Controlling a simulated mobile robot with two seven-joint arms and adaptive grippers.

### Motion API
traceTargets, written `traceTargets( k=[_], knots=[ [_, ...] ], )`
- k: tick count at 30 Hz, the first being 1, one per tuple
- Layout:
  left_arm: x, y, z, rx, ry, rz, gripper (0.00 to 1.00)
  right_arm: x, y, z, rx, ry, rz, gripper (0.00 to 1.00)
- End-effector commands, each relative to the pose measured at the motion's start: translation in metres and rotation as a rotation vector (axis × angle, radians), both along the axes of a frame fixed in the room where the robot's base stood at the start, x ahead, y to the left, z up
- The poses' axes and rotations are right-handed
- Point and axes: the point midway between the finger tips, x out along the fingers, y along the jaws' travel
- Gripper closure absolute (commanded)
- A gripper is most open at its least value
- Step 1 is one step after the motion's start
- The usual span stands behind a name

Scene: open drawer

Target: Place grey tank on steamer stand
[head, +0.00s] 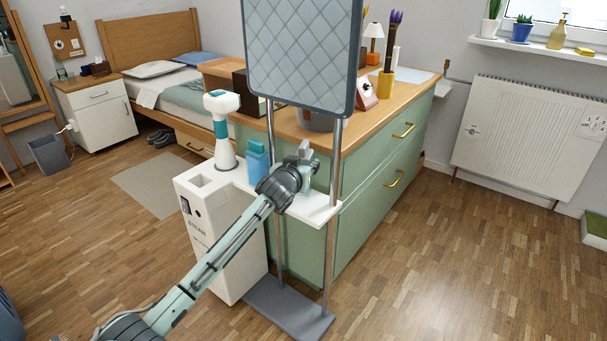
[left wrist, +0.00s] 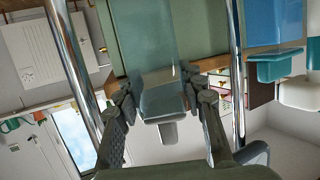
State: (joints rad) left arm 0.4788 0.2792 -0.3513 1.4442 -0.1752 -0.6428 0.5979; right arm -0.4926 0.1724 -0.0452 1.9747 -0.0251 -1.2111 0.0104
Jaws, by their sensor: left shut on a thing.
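The grey tank (head: 305,150) is held upright-looking in my left gripper (head: 302,168), just above the white shelf of the steamer stand (head: 318,208). The left wrist view shows the grey tank (left wrist: 163,98) between the two fingers of my left gripper (left wrist: 160,100), which press on it from both sides. The gripper partly hides the tank in the head view, and I cannot tell whether its base touches the shelf. The stand has a white body marked STEAM (head: 215,240) and metal poles. My right gripper is in neither view.
A blue tank (head: 257,160) stands on the shelf left of my gripper, beside a white and teal hand steamer (head: 222,130). A quilted board (head: 302,55) hangs above between the poles. A green dresser (head: 375,170) stands close behind.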

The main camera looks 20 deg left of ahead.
Motion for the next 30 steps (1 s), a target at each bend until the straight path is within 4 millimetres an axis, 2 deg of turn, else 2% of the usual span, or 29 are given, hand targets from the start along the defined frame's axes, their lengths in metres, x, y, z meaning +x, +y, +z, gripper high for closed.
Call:
traceTargets(
  k=[3,5,17,18,22,30],
  knots=[
    [-0.001,-0.001,-0.021,0.001,0.003,-0.001,0.97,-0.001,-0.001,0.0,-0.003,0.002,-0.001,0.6],
    [-0.001,-0.001,-0.027,0.001,0.002,-0.001,0.97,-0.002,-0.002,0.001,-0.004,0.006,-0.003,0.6],
    [-0.001,0.0,-0.031,-0.001,0.0,-0.001,0.97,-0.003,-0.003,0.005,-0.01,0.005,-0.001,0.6],
    [-0.001,0.0,-0.031,0.0,0.002,-0.001,0.56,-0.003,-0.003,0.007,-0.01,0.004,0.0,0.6],
    [-0.001,0.0,-0.031,0.0,0.002,-0.001,0.4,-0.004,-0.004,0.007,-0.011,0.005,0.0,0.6],
    [-0.001,0.0,-0.031,0.0,0.002,0.0,0.4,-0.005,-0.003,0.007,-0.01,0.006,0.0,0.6]
  ],
)
